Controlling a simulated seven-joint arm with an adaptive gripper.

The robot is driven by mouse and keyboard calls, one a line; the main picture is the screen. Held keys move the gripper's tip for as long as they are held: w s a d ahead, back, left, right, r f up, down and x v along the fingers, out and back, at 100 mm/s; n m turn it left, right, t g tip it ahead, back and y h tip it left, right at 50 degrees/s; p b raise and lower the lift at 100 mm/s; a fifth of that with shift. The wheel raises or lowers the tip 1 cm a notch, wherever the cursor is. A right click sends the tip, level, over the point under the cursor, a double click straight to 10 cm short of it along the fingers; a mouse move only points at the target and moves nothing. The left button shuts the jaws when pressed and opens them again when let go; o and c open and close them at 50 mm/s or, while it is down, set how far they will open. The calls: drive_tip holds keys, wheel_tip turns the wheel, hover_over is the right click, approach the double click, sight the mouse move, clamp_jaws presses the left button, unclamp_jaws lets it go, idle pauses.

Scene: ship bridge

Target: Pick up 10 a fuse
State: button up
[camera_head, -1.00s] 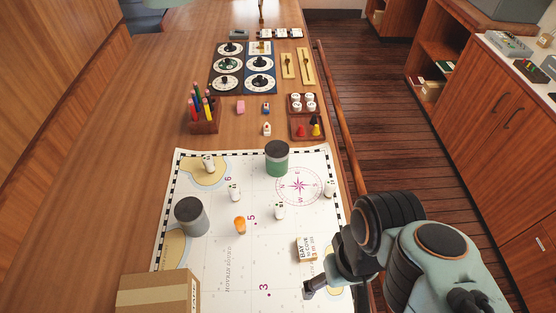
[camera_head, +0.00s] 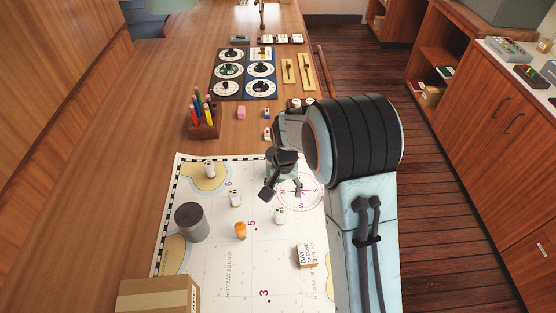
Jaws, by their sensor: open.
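No label reading 10 A is legible, so I cannot tell which piece is the fuse. Small white pieces with dark marks stand on the chart (camera_head: 205,262): one at the upper left (camera_head: 210,168), one near the middle (camera_head: 235,199), and one lower right of that (camera_head: 279,215). A small white piece (camera_head: 267,133) sits on the table beyond the chart, beside my arm. My gripper (camera_head: 282,190) is open and empty above the chart's upper right, by the compass rose. It mostly hides the green-banded jar.
A grey jar (camera_head: 191,222) and cardboard box (camera_head: 160,296) stand at left; a small labelled box (camera_head: 306,255) lies at right. A pencil holder (camera_head: 204,119), pink block (camera_head: 241,112) and dial panels (camera_head: 229,72) are beyond. My arm covers the chart's right edge.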

sight(280, 210)
drive_tip(key=shift+g, duration=0.4)
drive_tip(key=f, duration=0.2)
drive_tip(key=s+f, duration=0.1)
drive_tip(key=f, duration=0.5)
drive_tip(key=shift+s+a+f, duration=0.15)
drive_tip(key=shift+s+a, duration=0.1)
drive_tip(key=shift+a, duration=0.05)
drive_tip(key=shift+f, duration=0.6)
drive_tip(key=shift+c, duration=0.3)
clamp_jaws()
